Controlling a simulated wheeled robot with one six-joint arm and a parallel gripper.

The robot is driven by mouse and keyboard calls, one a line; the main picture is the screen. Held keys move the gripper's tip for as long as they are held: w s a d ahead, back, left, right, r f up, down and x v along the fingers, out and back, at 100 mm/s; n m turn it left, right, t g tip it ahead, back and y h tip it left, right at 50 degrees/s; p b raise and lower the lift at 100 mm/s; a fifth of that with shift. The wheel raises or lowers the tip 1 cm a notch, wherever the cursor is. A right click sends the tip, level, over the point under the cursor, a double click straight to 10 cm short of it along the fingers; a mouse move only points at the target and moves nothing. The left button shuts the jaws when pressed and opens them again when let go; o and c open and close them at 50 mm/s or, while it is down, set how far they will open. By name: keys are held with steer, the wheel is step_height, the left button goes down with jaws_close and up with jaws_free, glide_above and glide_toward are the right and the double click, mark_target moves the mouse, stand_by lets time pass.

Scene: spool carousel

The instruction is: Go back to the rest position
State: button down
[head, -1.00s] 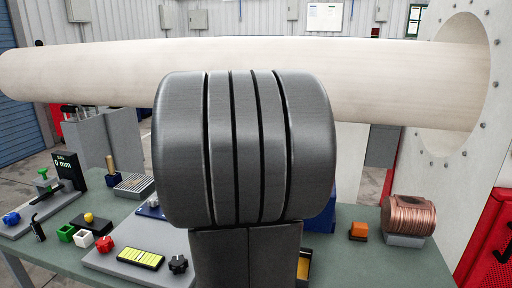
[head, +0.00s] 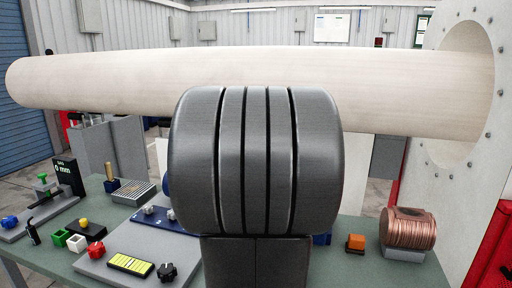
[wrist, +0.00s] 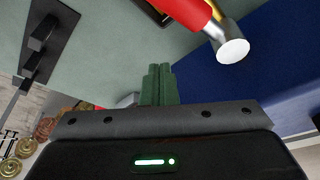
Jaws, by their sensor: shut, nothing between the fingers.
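My gripper (wrist: 160,84) shows in the wrist view as two green fingers close together, shut and empty, in front of the dark wrist housing. In the head view my gripper is hidden; a large dark grey ribbed part of my arm fills the middle and covers part of the table behind it. In the wrist view a red cylindrical thing with a white end (wrist: 232,50) lies beyond the fingers to the right, apart from them.
At left are a red knob (head: 95,250), a black knob (head: 166,271) and a gauge display (head: 67,174). A long pale tube (head: 250,75) spans behind, reaching a round flanged opening.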

steer(key=shift+w+d+f+n+t+y+p, duration=0.1)
steer(key=shift+w+d+n+t+y+p, duration=0.1)
steer(key=shift+w+d+n+p, duration=0.5)
steer(key=shift+w+d+f+n+t+y+p, duration=0.1)
steer(key=shift+w+n+t+y+p, duration=0.25)
steer(key=shift+n, duration=0.75)
steer(key=shift+w+d+f+n+t+y+p, duration=0.1)
steer(key=shift+w+d+n+p, duration=0.35)
steer(key=shift+n+p, duration=0.35)
steer(key=shift+s+a+f+b, duration=0.1)
steer(key=shift+b, duration=0.2)
